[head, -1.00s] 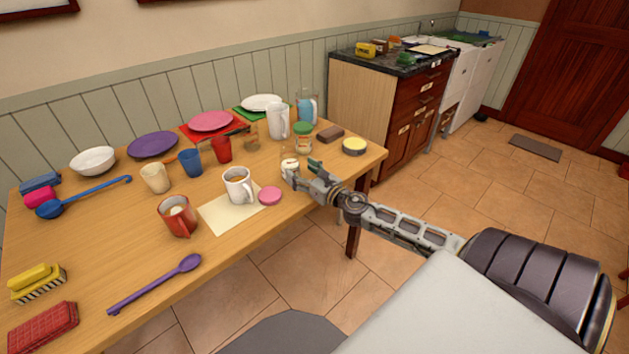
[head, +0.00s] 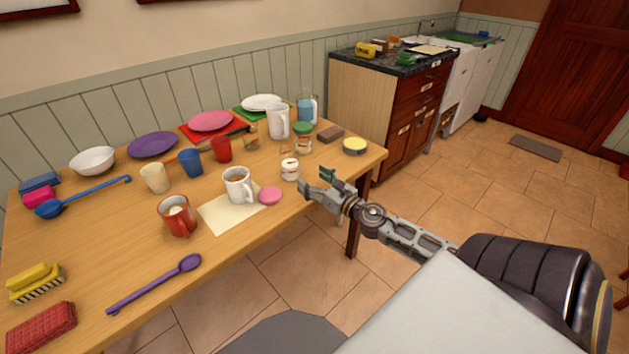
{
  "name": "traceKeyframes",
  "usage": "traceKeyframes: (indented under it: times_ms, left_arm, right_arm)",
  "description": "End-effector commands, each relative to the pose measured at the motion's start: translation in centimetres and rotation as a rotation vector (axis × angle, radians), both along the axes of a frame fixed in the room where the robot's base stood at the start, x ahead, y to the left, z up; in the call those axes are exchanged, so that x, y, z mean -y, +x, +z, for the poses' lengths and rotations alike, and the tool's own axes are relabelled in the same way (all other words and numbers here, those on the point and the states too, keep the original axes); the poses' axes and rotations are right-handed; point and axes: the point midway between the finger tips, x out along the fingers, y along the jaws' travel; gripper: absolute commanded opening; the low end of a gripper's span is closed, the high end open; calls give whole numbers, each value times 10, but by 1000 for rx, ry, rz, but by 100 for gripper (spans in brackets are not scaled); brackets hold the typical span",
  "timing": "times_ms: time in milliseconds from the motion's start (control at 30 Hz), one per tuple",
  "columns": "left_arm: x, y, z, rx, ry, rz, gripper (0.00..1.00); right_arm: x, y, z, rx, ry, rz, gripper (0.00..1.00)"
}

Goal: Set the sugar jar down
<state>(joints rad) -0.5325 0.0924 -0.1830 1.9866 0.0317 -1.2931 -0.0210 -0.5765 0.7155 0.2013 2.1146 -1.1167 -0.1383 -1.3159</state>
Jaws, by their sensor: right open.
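A small clear jar with white contents (head: 290,169), which looks like the sugar jar, stands upright on the wooden table (head: 120,230) near its right front part. A pink round lid (head: 270,195) lies flat just in front and left of it. My right gripper (head: 316,183) is open and empty, to the right of the jar and apart from it, at the table's front edge. My left gripper is not in view.
A white mug (head: 238,184) and a red mug (head: 178,216) stand by a cream paper (head: 232,212). A green-lidded jar (head: 303,138), a white pitcher (head: 278,121) and a yellow-topped tin (head: 355,146) are behind. The front right table edge is clear.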

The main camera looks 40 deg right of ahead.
Motion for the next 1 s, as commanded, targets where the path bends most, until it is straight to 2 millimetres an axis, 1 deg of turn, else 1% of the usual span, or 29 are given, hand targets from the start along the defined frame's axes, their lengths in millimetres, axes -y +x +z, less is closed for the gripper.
traceKeyframes:
  times_ms: [433, 1000]
  left_arm:
    - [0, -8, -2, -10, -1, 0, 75]
    - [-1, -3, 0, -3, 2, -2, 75]
  right_arm:
    - [0, -2, 1, 1, -1, 0, 72]
    - [0, -2, 1, 1, -1, 0, 72]
